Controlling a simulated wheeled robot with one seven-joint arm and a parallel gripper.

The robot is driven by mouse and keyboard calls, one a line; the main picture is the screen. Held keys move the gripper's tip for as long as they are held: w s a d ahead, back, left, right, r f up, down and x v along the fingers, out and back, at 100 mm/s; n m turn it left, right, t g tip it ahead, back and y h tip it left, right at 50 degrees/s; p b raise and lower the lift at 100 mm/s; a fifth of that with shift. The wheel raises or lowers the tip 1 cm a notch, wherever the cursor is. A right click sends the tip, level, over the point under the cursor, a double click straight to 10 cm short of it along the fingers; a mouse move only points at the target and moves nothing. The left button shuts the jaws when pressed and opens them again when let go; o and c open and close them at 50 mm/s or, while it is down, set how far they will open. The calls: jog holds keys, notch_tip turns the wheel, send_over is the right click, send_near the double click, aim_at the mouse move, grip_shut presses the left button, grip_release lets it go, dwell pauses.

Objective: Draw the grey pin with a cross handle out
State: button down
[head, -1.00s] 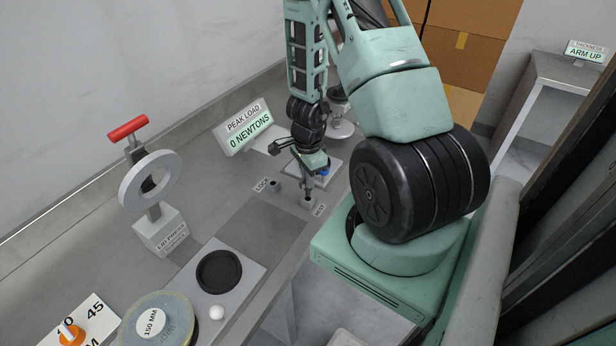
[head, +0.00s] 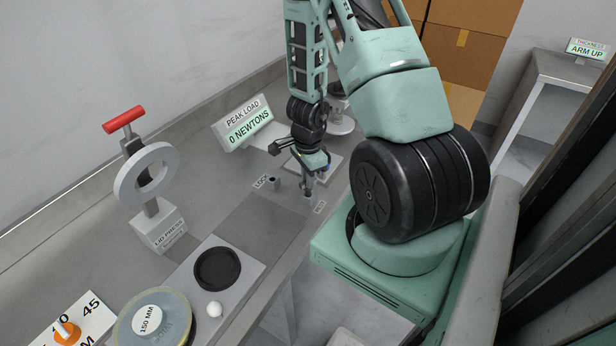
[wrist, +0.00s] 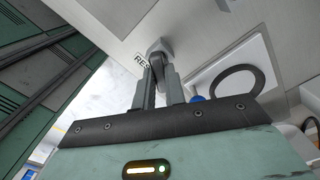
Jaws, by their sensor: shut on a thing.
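My gripper (wrist: 160,88) is shut on the grey pin (wrist: 158,50), whose head shows between and just beyond the fingertips in the wrist view. In the head view my gripper (head: 310,184) points down over the socket (head: 310,200) by the REST label. The pin's cross handle is mostly hidden by the fingers, and I cannot tell how deep the pin sits. A second socket (head: 273,184) stands by the LOCK label, to the left of my gripper.
The lid press (head: 150,190) with a red handle stands at left. The PEAK LOAD display (head: 247,124) reads 0 newtons. A plate with a black round recess (head: 217,268), a white ball (head: 214,310) and a 150 MM disc (head: 150,320) lie in front. A blue item (wrist: 198,99) is near my fingers.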

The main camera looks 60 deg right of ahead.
jog(key=shift+f+b, duration=1.1)
jog(key=shift+f, duration=0.05)
jog(key=c, duration=1.4)
grip_release()
jog(key=shift+o, duration=0.2)
notch_tip(320, 180, up, 18)
jog(key=p, duration=0.6)
jog(key=shift+f, duration=0.25)
